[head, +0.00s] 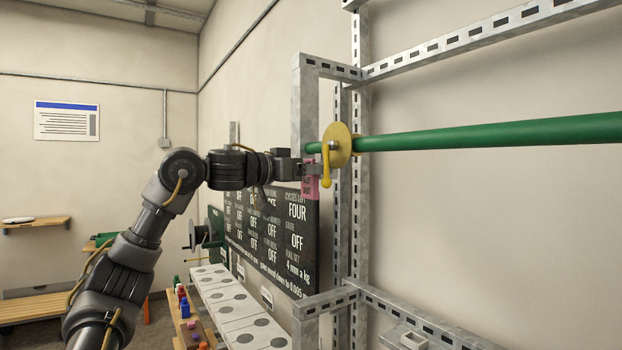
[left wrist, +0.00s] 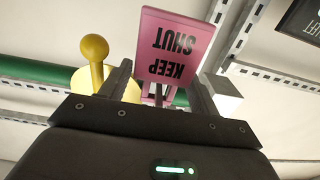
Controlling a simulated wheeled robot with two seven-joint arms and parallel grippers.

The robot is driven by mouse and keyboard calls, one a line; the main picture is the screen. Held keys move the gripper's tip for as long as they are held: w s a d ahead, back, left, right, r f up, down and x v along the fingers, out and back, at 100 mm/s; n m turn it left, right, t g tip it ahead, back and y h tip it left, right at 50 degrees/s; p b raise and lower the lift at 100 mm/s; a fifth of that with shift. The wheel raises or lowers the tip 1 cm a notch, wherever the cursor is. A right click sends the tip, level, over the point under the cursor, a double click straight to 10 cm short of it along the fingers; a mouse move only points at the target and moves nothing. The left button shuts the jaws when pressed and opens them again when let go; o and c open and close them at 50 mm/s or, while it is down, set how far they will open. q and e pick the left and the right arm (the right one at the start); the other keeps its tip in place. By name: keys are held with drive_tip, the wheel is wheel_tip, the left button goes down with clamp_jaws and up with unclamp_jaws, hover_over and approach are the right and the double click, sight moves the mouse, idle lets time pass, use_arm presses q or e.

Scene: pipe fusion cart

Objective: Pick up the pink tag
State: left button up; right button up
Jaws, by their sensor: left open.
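The pink tag (head: 310,188) hangs by the grey upright post, just below and left of the yellow disc. In the left wrist view the tag (left wrist: 174,45) reads "KEEP SHUT" upside down. My left gripper (head: 312,167) is at the tag's upper part. Its two fingers (left wrist: 160,92) stand apart, with the tag's narrow end showing between them. I cannot tell whether either finger touches it. My right gripper is in neither view.
A yellow lever (head: 326,168) with a round knob (left wrist: 94,47) is close beside the left gripper. A green pipe (head: 480,135) runs right from the yellow disc (head: 338,143). A dark sign board (head: 270,240) and white panels (head: 235,305) lie below.

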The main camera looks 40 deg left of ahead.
use_arm(q)
drive_tip(key=shift+s+a, duration=0.15)
drive_tip(key=shift+s, duration=0.05)
drive_tip(key=shift+c, duration=0.4)
drive_tip(key=shift+w, duration=0.1)
drive_tip(key=c, duration=0.6)
drive_tip(key=shift+c, duration=0.2)
drive_tip(key=shift+r, duration=0.1)
drive_tip(key=shift+r+b, duration=0.35)
drive_tip(key=shift+s+b, duration=0.35)
drive_tip(key=shift+b, duration=0.05)
drive_tip(key=s+r, duration=0.3)
drive_tip(key=r, duration=1.1)
drive_tip(key=shift+a+p, duration=0.3)
drive_tip(key=shift+a, duration=0.1)
